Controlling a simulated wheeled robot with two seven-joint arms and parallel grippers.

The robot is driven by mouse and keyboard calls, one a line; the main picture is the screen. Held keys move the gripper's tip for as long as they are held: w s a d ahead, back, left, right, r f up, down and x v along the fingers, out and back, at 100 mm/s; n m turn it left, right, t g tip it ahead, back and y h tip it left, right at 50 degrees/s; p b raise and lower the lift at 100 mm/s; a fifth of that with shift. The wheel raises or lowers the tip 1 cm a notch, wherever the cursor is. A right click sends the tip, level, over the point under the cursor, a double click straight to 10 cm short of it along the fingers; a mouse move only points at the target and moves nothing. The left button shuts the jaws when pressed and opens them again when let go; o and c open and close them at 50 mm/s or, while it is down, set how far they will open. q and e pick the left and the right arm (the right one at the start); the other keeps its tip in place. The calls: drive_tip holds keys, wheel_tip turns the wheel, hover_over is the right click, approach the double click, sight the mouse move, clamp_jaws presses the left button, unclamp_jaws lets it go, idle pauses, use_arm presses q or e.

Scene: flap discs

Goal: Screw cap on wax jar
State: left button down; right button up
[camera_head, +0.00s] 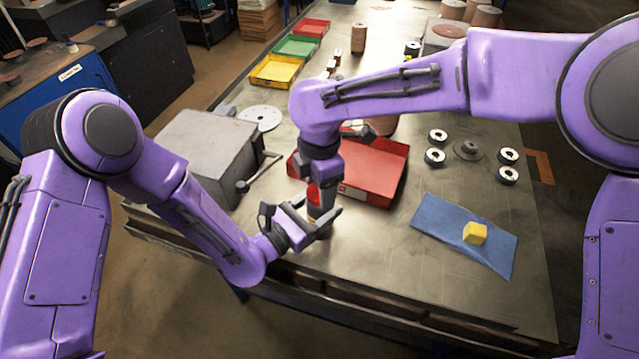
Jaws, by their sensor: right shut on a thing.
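A small jar (315,211) stands upright near the front edge of the metal table, mostly hidden by my grippers. A red piece (313,194), which looks like the cap, shows at its top. My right gripper (318,190) points straight down over the jar and is shut on the red cap. My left gripper (322,217) comes in low from the left, with its fingers on either side of the jar. I cannot tell whether those fingers press on it. Whether the cap sits on the jar's rim is hidden.
A red tray (378,170) lies just behind the grippers. A grey metal box (205,150) with a lever stands at left. A blue cloth (440,222) with a yellow block (475,233) lies at right, near several small discs (435,156).

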drive_tip(key=m, duration=0.4)
drive_tip(key=shift+m, duration=0.3)
drive_tip(key=m, duration=0.3)
drive_tip(key=shift+m, duration=0.3)
drive_tip(key=m, duration=0.7)
drive_tip(key=o, duration=1)
drive_tip(key=shift+r, duration=2.2)
